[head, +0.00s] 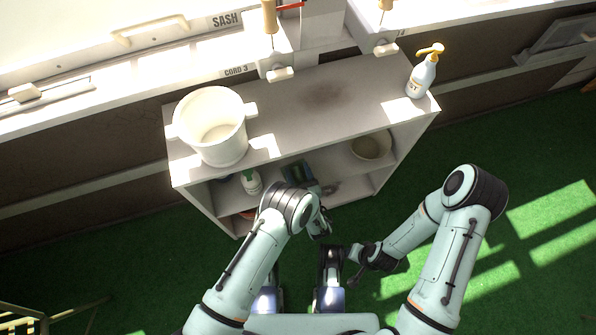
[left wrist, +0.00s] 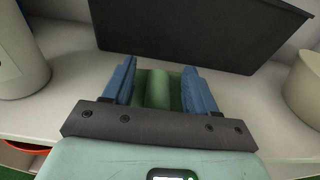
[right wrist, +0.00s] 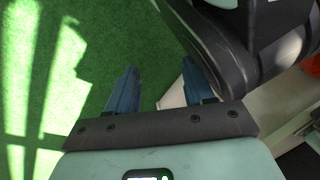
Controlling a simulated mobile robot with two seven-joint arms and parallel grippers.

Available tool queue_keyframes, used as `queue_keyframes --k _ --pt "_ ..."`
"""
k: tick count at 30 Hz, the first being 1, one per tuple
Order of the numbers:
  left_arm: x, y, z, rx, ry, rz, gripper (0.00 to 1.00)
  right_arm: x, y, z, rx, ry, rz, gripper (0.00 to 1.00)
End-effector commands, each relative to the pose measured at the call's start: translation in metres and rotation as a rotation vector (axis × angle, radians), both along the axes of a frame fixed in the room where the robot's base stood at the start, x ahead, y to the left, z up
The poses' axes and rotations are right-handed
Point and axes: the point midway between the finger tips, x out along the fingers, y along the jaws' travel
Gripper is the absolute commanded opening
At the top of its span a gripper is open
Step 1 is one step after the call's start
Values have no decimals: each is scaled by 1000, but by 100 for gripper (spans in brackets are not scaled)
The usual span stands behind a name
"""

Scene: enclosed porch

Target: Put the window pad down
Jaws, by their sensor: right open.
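The window pad (left wrist: 158,88) is green with a rounded green grip, seen in the left wrist view. In the head view my left arm largely hides the pad. My right gripper (right wrist: 158,76) is open and empty above the green floor, beside a black part of my own arm.
The dark bin (left wrist: 200,25) stands behind the pad, with a bottle (head: 251,183) left of it and a pot (head: 371,146) right. The shelf unit's top (head: 320,88) carries a white bucket (head: 211,130) and a pump bottle (head: 423,76); its middle is bare.

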Motion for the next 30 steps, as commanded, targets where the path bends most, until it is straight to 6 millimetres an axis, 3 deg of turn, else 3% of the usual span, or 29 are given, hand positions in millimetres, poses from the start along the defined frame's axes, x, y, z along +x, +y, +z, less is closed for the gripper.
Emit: queue_keyframes --k 11,21,30 --pt "0 0 5 0 0 1 56 7 1 7 -1 -23 2 52" --pt "-55 -19 14 2 1 -4 56 35 5 32 -7 -118 8 52" --pt "-71 -23 15 1 -1 1 56 42 7 37 -7 -141 9 52"
